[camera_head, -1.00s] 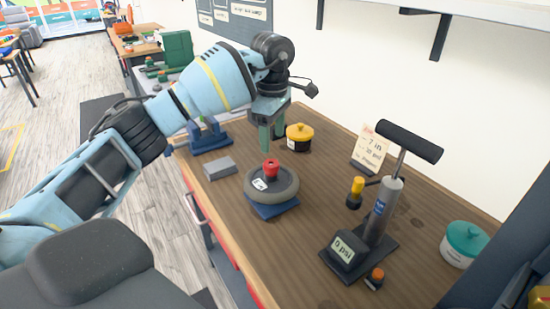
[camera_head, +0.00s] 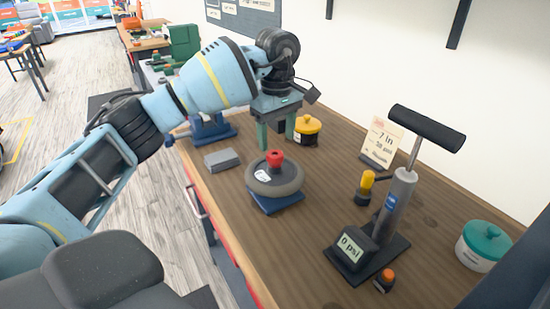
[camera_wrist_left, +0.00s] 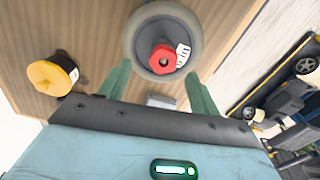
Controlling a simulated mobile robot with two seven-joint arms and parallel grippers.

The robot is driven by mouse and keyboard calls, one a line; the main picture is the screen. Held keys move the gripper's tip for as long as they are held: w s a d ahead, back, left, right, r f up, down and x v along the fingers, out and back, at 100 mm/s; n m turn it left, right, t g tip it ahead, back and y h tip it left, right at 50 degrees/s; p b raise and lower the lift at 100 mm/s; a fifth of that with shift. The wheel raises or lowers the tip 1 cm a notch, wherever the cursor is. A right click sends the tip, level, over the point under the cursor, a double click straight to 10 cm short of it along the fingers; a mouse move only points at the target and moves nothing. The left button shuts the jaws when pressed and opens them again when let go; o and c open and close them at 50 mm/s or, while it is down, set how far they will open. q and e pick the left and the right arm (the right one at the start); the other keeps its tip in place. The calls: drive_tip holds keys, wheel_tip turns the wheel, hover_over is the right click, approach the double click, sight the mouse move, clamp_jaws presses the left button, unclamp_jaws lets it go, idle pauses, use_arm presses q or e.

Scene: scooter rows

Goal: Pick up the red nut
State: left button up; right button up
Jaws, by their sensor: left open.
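The red nut (camera_head: 275,158) sits on the centre of a grey wheel (camera_head: 274,181), which lies flat on a blue block (camera_head: 277,203) on the workbench. My left gripper (camera_head: 277,139) is open and empty, its green fingers pointing down just behind and above the nut. In the left wrist view the nut (camera_wrist_left: 162,59) shows its hexagonal face, with a pale label beside it on the wheel (camera_wrist_left: 190,20). The open fingers (camera_wrist_left: 158,88) are spread wide on either side, apart from the nut. My right gripper is not in view.
A yellow-lidded pot (camera_head: 306,130) stands close behind the left gripper. A grey block (camera_head: 219,160) lies left of the wheel. A hand pump (camera_head: 393,210) with a gauge, a sign (camera_head: 382,142) and a teal-lidded pot (camera_head: 484,246) stand on the right. The bench front (camera_head: 270,260) is clear.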

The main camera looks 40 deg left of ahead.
sight(275, 155)
use_arm(q)
drive_tip(key=f, duration=0.5)
drive_tip(key=shift+s+a, duration=0.1)
drive_tip(key=shift+s, duration=0.2)
drive_tip(key=c, duration=1.1)
drive_tip(key=shift+o, duration=0.2)
drive_tip(key=shift+r, duration=0.2)
drive_tip(key=shift+r, duration=0.55)
wheel_tip(275, 155, up, 2)
drive_tip(key=shift+w+r, duration=0.1)
drive_tip(key=s+d+r, duration=0.1)
drive_tip(key=s+d, duration=0.7)
drive_tip(key=s, duration=0.5)
drive_tip(key=shift+s+d+r+b, duration=0.2)
drive_tip(key=shift+s+d+b, duration=0.1)
drive_tip(key=shift+s, duration=0.05)
